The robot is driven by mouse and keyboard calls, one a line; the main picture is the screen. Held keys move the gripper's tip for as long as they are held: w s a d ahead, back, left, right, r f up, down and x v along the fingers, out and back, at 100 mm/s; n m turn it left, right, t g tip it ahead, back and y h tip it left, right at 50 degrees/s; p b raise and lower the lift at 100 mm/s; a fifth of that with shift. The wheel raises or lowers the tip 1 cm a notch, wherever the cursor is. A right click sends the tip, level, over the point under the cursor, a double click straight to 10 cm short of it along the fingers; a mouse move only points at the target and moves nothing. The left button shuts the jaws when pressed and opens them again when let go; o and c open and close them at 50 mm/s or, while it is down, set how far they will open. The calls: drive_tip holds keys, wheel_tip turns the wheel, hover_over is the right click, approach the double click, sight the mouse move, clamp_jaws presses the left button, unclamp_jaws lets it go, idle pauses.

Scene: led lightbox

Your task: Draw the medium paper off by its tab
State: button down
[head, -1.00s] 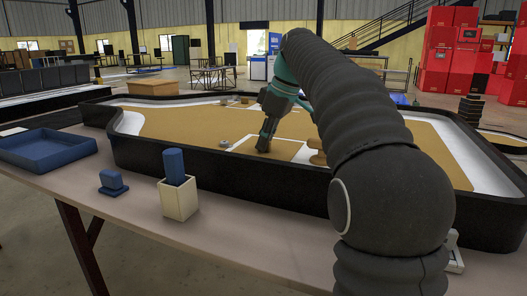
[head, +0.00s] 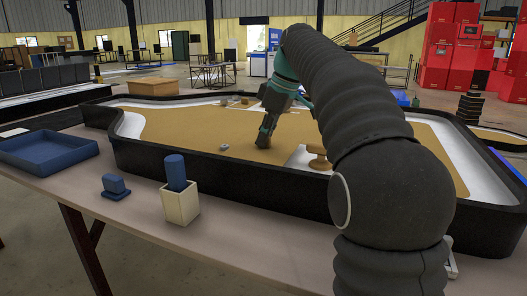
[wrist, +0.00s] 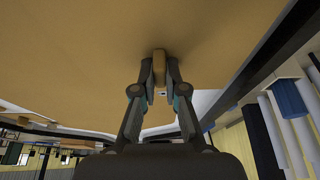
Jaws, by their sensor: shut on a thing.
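My gripper (head: 263,142) reaches down over the tan paper-covered face of the black-rimmed lightbox (head: 250,188). In the wrist view my gripper (wrist: 160,78) is shut on a small tan tab (wrist: 159,62), which stands between the fingertips. A wide tan sheet (wrist: 80,55) fills most of the wrist view around the tab. I cannot tell the medium paper's outline from the tan around it. A bare white patch (head: 298,158) shows right of the gripper, partly hidden by my arm.
On the front table are a blue tray (head: 48,152), a blue stamp-like block (head: 114,187) and a cream holder (head: 180,205) with a blue cylinder (head: 175,172). The raised rim surrounds the work area.

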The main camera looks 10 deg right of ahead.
drive_tip(key=shift+r+p, duration=1.35)
drive_tip(key=shift+r, duration=0.75)
wheel_tip(320, 180, up, 8)
